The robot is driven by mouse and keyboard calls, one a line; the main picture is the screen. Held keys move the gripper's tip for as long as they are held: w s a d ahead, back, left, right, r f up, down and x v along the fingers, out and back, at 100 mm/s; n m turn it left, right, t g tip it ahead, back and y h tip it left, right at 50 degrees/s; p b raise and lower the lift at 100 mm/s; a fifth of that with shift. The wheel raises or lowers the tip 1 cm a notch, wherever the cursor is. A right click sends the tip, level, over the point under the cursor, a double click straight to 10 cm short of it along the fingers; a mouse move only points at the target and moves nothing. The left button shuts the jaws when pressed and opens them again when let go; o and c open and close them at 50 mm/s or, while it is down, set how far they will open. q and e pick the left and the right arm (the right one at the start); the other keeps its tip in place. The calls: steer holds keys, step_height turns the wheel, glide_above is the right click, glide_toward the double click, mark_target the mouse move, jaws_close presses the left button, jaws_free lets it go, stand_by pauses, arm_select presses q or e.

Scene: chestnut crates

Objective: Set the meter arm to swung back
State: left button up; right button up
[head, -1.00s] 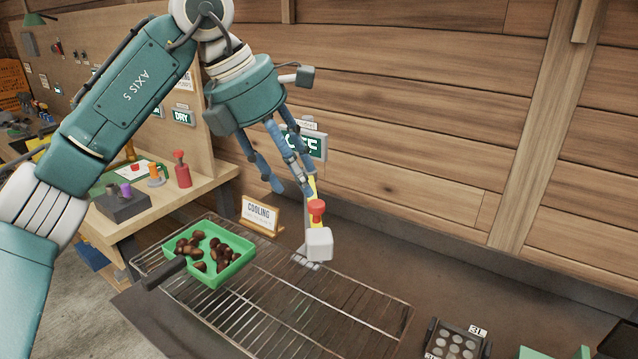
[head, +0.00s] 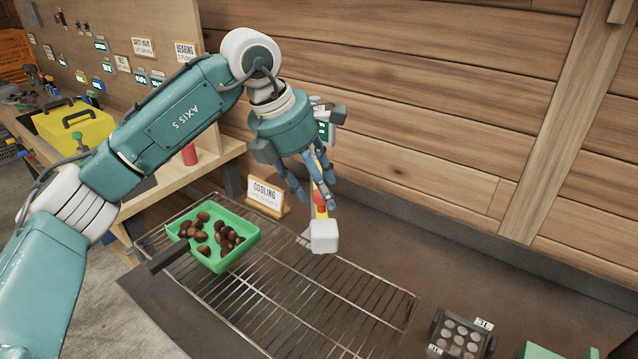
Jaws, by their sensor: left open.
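The meter arm (head: 319,212) shows in the head view as a yellow and red bar with a white block (head: 324,236) at its near end, over the back of the wire rack. My left gripper (head: 316,201) is open at the arm, its blue fingers on either side of the yellow and red part in the picture. I cannot tell whether they touch it. The gripper hides the arm's upper part and most of the green-lettered display (head: 323,130) behind. My right gripper is not in view.
A green tray of chestnuts (head: 262,235) with a dark handle sits on the wire rack (head: 330,300). A COOLING sign (head: 265,196) stands behind it. A dark block with round wells (head: 458,335) is at lower right. The rack's right part is clear.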

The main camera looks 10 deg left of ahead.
arm_select(q)
steer(key=shift+f, duration=0.2)
jaws_close()
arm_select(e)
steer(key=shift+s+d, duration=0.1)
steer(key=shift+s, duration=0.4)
arm_select(q)
steer(key=shift+d, duration=0.15)
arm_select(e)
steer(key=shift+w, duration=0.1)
